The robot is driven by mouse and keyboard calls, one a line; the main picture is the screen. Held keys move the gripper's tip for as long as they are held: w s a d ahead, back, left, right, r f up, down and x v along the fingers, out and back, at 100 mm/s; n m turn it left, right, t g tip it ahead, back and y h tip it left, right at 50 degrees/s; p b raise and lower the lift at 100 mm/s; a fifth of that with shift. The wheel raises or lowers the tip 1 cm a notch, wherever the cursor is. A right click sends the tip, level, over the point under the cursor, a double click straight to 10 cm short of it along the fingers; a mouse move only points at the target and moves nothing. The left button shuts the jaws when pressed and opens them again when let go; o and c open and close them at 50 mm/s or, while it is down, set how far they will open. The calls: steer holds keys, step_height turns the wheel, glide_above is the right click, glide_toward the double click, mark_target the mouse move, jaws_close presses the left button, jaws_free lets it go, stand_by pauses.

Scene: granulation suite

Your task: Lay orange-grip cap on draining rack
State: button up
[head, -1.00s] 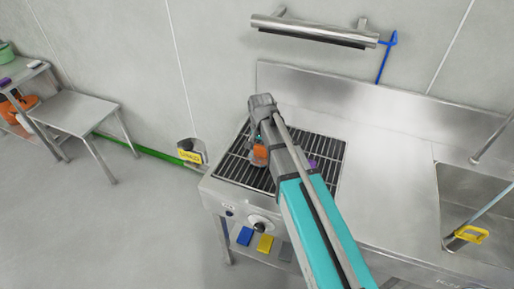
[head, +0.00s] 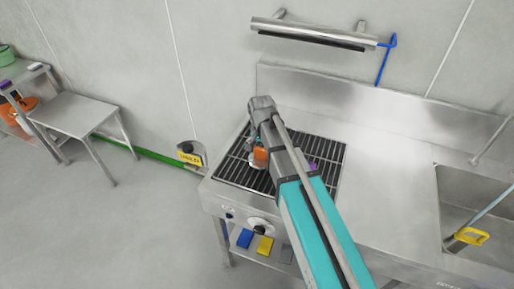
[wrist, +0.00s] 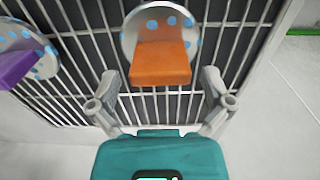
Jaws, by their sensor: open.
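The orange-grip cap (wrist: 160,55) is a silver disc with blue dots and an orange block grip. In the wrist view it appears to lie on the dark bars of the draining rack (wrist: 85,18). My gripper (wrist: 160,88) is open and empty, its two fingers apart just short of the cap, with the orange grip ahead of the gap. In the head view the orange grip (head: 260,157) shows beside my arm over the rack (head: 232,168). My arm hides part of the rack and most of my fingers there.
A purple-grip cap (wrist: 18,62) lies on the rack to the left in the wrist view. A steel counter (head: 390,190) and sink (head: 470,215) are to the right. A wall rail (head: 315,33) is above. A small steel table (head: 75,115) stands at left.

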mark_target(261, 149)
step_height(261, 149, up, 12)
steer(key=p, duration=1.1)
steer(key=shift+p, duration=0.4)
stand_by(0.4)
steer(key=s+d+n, duration=0.4)
steer(key=s+d, duration=0.9)
steer(key=d, duration=0.5)
steer(key=shift+s, duration=0.4)
steer(key=shift+d, duration=0.1)
